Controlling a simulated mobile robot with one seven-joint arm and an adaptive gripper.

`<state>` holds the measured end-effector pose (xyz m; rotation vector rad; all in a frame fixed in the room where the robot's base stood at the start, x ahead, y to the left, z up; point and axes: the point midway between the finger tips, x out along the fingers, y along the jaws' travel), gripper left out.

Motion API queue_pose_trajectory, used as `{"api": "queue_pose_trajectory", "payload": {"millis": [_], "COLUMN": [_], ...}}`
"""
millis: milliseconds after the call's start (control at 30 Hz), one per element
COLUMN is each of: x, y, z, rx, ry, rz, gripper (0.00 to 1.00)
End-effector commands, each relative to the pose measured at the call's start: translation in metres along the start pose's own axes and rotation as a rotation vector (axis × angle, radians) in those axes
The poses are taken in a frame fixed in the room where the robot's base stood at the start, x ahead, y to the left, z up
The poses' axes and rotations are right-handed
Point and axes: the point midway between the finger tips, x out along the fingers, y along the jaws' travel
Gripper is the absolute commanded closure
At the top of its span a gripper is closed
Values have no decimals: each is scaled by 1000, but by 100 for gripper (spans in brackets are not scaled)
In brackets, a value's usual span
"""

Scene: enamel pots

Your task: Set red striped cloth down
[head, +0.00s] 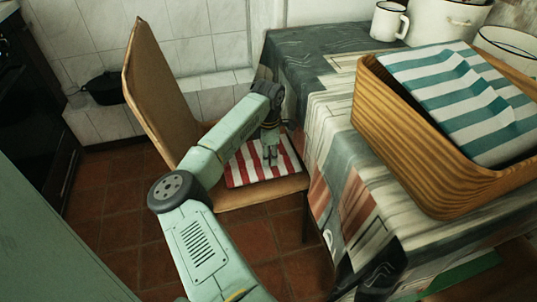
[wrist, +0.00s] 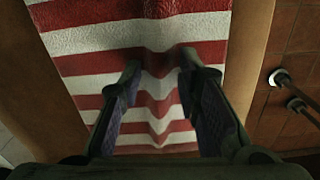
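The red and white striped cloth (head: 252,164) lies on the seat of a wooden chair (head: 265,194). In the wrist view the cloth (wrist: 150,35) fills the middle, with a wavy raised ridge running between my fingers. My gripper (head: 270,160) points down over the cloth. In the wrist view my gripper (wrist: 161,66) has its two fingers apart, one on each side of the ridge, with a clear gap between the tips. Whether the fingertips touch the cloth cannot be told.
The chair's tall back (head: 160,90) stands left of my arm. A table with a patterned tablecloth (head: 315,65) stands close on the right. It bears a wooden crate (head: 430,165) with a teal striped cloth (head: 465,105), a white mug (head: 388,22) and enamel pots (head: 440,20).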

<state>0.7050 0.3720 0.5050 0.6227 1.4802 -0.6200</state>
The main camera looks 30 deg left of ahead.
Motion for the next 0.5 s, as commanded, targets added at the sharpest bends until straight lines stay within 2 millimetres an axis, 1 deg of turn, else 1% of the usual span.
{"api": "queue_pose_trajectory", "payload": {"millis": [133, 267, 367, 500], "x": [-2, -13, -32, -63], "y": [0, 1, 1, 1], "z": [0, 0, 0, 0], "rx": [0, 0, 1, 0], "ry": [0, 1, 1, 1], "rz": [0, 3, 4, 5], "gripper": [70, 70, 70, 70]}}
